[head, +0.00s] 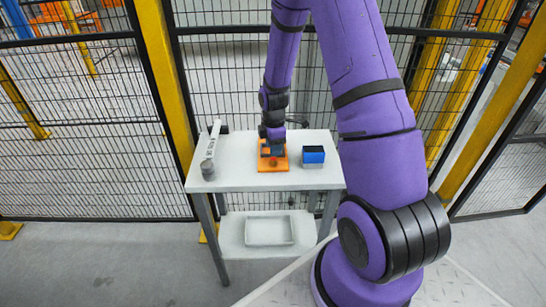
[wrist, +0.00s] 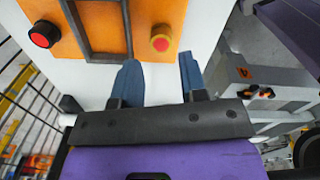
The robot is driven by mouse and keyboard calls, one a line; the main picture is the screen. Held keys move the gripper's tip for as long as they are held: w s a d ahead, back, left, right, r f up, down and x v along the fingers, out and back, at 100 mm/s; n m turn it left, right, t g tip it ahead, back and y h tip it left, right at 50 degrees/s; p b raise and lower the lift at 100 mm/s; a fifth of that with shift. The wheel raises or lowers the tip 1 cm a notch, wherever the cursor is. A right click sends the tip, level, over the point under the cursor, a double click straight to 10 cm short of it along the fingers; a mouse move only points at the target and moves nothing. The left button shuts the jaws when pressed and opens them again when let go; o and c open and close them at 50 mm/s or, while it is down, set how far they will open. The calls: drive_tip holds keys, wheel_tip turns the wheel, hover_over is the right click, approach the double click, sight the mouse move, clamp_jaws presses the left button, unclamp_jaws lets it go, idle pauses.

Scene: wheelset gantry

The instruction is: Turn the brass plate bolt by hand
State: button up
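An orange plate (head: 264,165) lies on the white table, and it fills the top of the wrist view (wrist: 185,12). A yellow, brass-like round piece with a reddish centre (wrist: 160,38) sits near the plate's edge; it looks like the brass bolt, though its shape is too blurred to be sure. My gripper (wrist: 158,75) is open, with its two blue fingers apart and nothing between them. The fingertips point towards the yellow piece, just short of it in the picture. In the head view my gripper (head: 272,148) is over the plate and hides part of it.
A red knob with a black rim (wrist: 43,34) and a dark frame (wrist: 97,28) are also on the plate. A blue and black box (head: 313,156) stands to its right. A long pale bar (head: 213,140) and grey cylinder (head: 207,170) are left. Mesh fencing stands behind the table (head: 235,178).

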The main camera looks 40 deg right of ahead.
sight(274, 159)
drive_tip(key=shift+f, duration=2.5)
drive_tip(key=shift+c, duration=0.2)
drive_tip(key=c, duration=0.6)
